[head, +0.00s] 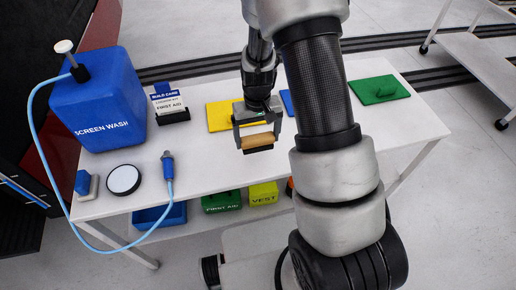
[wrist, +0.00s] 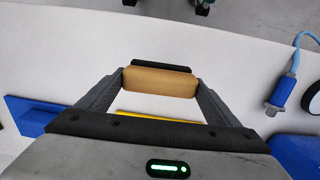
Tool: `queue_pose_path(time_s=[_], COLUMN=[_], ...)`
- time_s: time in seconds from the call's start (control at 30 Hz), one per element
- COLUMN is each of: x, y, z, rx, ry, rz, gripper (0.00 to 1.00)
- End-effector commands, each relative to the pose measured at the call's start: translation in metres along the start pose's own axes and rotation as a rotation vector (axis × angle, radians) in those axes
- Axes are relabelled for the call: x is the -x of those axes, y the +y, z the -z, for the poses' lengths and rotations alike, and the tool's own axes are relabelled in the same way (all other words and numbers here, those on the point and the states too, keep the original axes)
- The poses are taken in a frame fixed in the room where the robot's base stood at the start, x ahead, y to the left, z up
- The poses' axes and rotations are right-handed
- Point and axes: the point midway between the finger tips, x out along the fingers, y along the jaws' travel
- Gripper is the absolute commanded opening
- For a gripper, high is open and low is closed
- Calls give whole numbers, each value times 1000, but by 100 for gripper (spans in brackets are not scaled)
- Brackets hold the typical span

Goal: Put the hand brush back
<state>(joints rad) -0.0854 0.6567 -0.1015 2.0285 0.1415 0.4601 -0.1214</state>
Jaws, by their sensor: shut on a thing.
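The hand brush (head: 258,141) has a tan wooden body and a dark strip along one side. My gripper (head: 257,127) is shut on it, with one finger at each end of the wooden body. The brush also shows between the fingertips in the wrist view (wrist: 160,82). It is over the front middle of the white table (head: 210,160), just in front of a yellow plate (head: 219,118). I cannot tell whether it touches the tabletop. My gripper and wrist hide part of the yellow plate.
A blue plate (head: 287,103), partly hidden by my arm, and a green plate (head: 379,90) lie to the right. Boxes sit below.

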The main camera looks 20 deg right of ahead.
Motion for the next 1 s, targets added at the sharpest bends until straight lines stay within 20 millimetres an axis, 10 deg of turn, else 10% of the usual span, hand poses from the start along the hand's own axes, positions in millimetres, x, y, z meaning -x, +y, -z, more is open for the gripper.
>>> queue_pose_path(time_s=[0.77,0.8,1.0], x=[-52,-52,-51], y=[0,0,0], z=[0,0,0], rx=[1,1,1], ry=[1,1,1], rz=[0,0,0], gripper=[64,87,100])
